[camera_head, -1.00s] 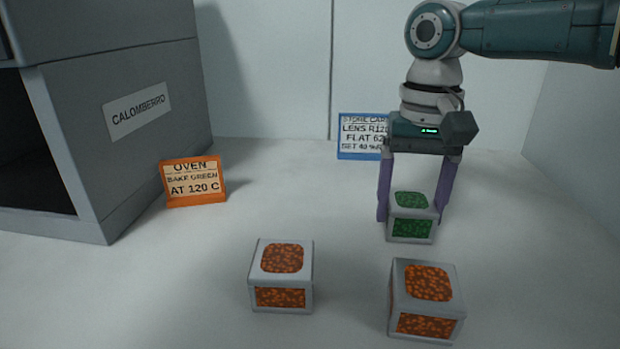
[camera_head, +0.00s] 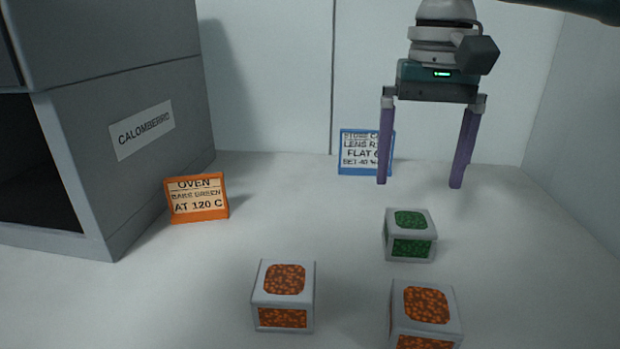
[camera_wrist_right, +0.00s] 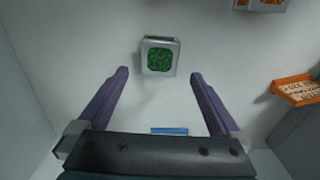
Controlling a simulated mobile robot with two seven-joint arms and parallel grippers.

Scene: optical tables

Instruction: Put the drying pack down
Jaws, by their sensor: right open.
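The green drying pack (camera_head: 410,235) is a white-grey box with green granules in its windows. It stands upright on the white table. My right gripper (camera_head: 420,185) is open and empty above and behind the green pack, apart from it. In the right wrist view the green pack (camera_wrist_right: 161,56) lies beyond the two spread purple fingers (camera_wrist_right: 160,75), with nothing between them. Two similar packs with orange granules stand nearer, one at front centre (camera_head: 284,293) and one at front right (camera_head: 425,312). My left gripper is not in view.
A grey oven (camera_head: 130,175) labelled CALOMBERRO stands open at the left. An orange OVEN sign (camera_head: 197,198) reads "bake green at 120 C". A blue-framed sign (camera_head: 366,153) stands by the back wall, partly hidden by the gripper. Clear table lies between the oven sign and the green pack.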

